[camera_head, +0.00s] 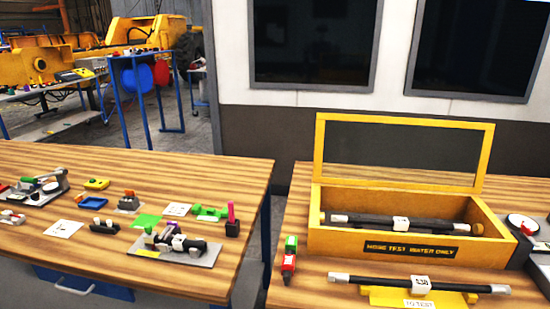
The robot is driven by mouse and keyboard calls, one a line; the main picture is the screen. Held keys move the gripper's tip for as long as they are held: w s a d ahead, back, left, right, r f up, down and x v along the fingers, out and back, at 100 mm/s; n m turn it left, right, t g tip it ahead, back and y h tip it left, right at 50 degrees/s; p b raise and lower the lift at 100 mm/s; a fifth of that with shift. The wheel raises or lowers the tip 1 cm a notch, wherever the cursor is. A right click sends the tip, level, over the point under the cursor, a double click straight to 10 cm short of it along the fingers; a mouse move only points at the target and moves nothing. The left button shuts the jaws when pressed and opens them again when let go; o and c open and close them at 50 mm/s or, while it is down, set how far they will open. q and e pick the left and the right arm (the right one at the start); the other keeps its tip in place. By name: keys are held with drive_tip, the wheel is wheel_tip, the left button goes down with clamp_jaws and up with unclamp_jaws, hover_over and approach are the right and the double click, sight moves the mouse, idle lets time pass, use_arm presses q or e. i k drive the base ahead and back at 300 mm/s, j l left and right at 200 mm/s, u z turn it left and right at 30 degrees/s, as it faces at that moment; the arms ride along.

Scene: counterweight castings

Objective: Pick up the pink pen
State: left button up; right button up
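A pink pen-like stick (231,212) stands upright in a small black holder (232,229). The holder is near the right edge of the left wooden table (120,262). Only the upper part of the pink stick shows; its lower end is hidden in the holder. Neither of my grippers is in view, and nothing touches the pink stick.
Left of the holder are green parts (209,212), a white card (177,209) and a grey plate with a mechanism (176,248). A gap separates this table from the right one, which bears an open yellow box (350,242) and a dark rod (374,282).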

sight(231, 218)
drive_tip(key=i+j+z, duration=0.2)
drive_tip(key=j, duration=0.15)
drive_tip(key=i+j+z, duration=0.2)
drive_tip(key=j, duration=0.15)
drive_tip(key=i+j+z, duration=0.1)
drive_tip(key=j+z, duration=0.15)
drive_tip(key=j, duration=0.1)
